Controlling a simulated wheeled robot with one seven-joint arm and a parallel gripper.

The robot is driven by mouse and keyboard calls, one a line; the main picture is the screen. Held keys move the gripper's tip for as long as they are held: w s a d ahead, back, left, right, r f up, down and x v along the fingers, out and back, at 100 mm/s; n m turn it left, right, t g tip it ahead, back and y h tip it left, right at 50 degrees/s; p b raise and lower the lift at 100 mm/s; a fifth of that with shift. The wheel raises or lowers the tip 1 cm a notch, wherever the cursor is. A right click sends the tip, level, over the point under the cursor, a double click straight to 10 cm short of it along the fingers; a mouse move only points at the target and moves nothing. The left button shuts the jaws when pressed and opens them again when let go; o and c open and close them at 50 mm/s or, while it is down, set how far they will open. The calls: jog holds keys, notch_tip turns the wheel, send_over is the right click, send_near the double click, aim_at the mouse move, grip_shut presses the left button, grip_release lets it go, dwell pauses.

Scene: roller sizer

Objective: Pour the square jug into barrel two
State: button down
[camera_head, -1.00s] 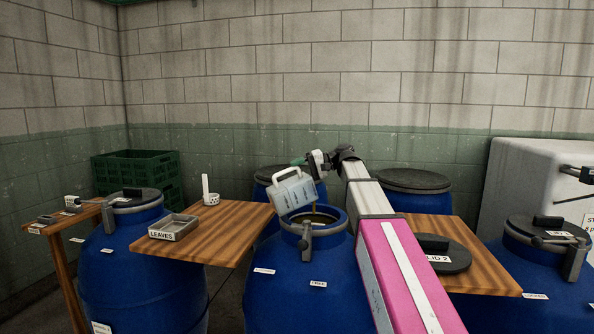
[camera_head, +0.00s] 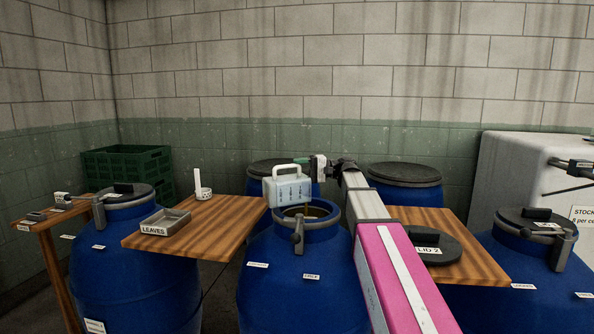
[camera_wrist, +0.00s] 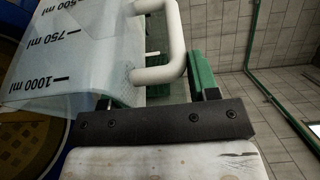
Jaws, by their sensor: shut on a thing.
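The square jug (camera_head: 288,189) is a translucent pale box with a white handle and dark level marks. It stands nearly upright in the air, over the rear left rim of the open blue barrel (camera_head: 290,270). My gripper (camera_head: 302,161) is shut on the jug near its handle. In the wrist view, the jug (camera_wrist: 75,60) shows marks for 500, 750 and 1000 ml, and green finger pads of my gripper (camera_wrist: 197,78) are beside the handle. The barrel's mouth shows brown inside; its label is too small to read. A lid marked LID 2 (camera_head: 425,246) lies on the right board.
A LEAVES tray (camera_head: 166,222) and a small white cup (camera_head: 203,193) with an upright stick sit on the left board (camera_head: 215,225). Lidded blue barrels stand left (camera_head: 125,260), right (camera_head: 530,265) and behind (camera_head: 405,185). A white cabinet (camera_head: 510,170) is at right.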

jog(key=shift+w+d+f+m+y, duration=0.1)
jog(key=shift+w+d+m+y, duration=0.15)
jog(key=shift+d+y, duration=0.4)
jog(key=shift+w+d+f+m+y, duration=0.1)
jog(key=shift+w+d+m+y, duration=0.1)
jog(key=shift+d+y, duration=0.35)
jog(key=shift+w+d+f+m+y, duration=0.15)
jog(key=shift+w+d+y, duration=0.1)
jog(key=shift+d+y, duration=0.4)
jog(key=shift+r, duration=0.1)
